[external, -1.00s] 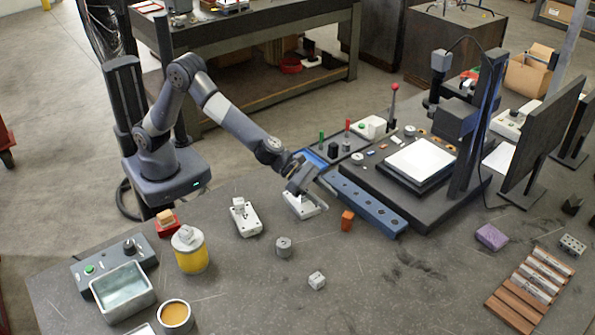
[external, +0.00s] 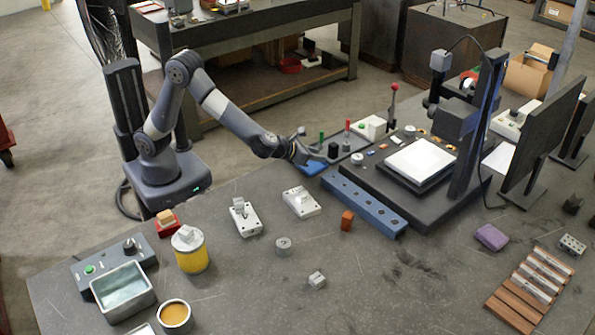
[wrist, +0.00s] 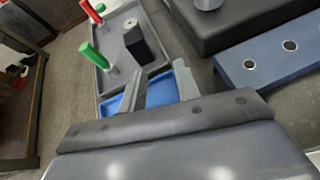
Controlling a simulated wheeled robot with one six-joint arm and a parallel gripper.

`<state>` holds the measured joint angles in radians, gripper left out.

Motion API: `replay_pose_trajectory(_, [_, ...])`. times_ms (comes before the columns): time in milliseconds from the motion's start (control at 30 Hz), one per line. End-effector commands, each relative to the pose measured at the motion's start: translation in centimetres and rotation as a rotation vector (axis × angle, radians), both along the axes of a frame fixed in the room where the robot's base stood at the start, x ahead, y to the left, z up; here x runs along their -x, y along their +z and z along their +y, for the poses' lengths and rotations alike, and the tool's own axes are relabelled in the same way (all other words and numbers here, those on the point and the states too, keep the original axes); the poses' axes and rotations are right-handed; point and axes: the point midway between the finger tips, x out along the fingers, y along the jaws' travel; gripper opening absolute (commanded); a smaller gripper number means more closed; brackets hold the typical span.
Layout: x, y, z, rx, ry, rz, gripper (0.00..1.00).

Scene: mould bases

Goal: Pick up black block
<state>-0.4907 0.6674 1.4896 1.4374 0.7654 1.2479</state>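The black block (external: 333,149) stands upright in a grey tray (external: 352,149) between green and red pegs. In the wrist view the black block (wrist: 135,42) is ahead of the fingertips, slightly left of the middle of the gap. My gripper (external: 318,155) is just left of the block, over the blue area at the tray's near end. In the wrist view my gripper (wrist: 159,72) is open, with nothing between the fingers. A small gap of tray shows between the fingertips and the block.
A green peg (wrist: 96,57) and a red-topped peg (wrist: 92,12) stand left of the block. The dark machine base (external: 350,176) and blue holed bar (external: 365,205) lie to the right. Two white mould bases (external: 245,219) (external: 301,202) sit in front.

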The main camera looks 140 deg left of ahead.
Motion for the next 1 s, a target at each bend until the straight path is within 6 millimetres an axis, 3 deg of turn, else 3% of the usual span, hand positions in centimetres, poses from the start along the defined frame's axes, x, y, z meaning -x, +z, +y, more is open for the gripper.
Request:
replay_pose_trajectory(67, [1.1,0.2,-0.1,-0.034,0.081,-0.005,0.31])
replay_pose_trajectory(267, [1.6,0.2,-0.2,-0.096,0.161,-0.034,0.31])
replay_pose_trajectory(533, [1.5,-1.4,3.5,-0.100,0.167,-0.037,0.31])
replay_pose_trajectory(767, [1.4,-2.1,5.1,-0.099,0.164,-0.037,0.31])
replay_pose_trajectory(1000, [1.4,-3.0,8.1,-0.099,0.163,-0.036,0.31])
